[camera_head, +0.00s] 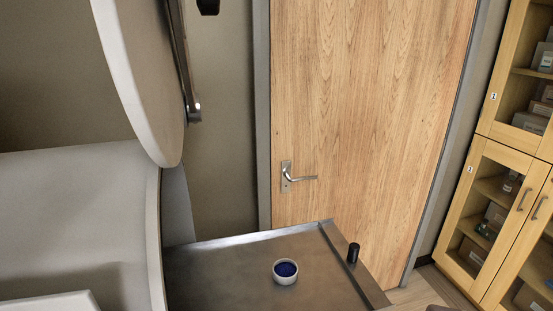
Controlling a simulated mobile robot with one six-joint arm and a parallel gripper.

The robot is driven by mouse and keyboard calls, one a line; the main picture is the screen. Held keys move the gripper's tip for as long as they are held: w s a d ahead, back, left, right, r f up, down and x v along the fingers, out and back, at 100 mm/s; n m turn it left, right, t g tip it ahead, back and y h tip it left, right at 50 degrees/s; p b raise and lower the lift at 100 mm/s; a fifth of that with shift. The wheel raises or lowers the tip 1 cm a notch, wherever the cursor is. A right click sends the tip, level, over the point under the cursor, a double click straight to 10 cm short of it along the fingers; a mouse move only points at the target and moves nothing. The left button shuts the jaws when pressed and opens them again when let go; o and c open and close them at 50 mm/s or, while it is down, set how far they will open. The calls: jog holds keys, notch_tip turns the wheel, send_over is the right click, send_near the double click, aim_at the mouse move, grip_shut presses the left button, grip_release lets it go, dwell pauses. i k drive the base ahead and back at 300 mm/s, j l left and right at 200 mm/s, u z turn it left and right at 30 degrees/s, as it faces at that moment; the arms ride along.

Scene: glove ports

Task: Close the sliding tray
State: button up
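The sliding tray (225,268) is a flat grey metal tray with a low raised rim. It sticks out to the right from the pale rounded chamber (90,200), so it stands open. A black upright knob (353,252) sits on its right rim. A small white bowl (285,272) with dark blue contents stands on the tray. The tray's front part runs out of the bottom of the picture. A round pale door (140,70) hangs above the tray's left end, swung open. My gripper does not show in this view.
Behind the tray is a closed wooden door (365,120) with a lever handle. Glass-fronted cabinets (490,200) stand at the right. Some floor shows between them.

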aim_at(234, 273)
jog(key=i+l+u, duration=0.15)
jog(key=l+u, duration=0.75)
jog(key=l, duration=0.25)
jog(key=l+u, duration=0.45)
jog(key=l, duration=0.2)
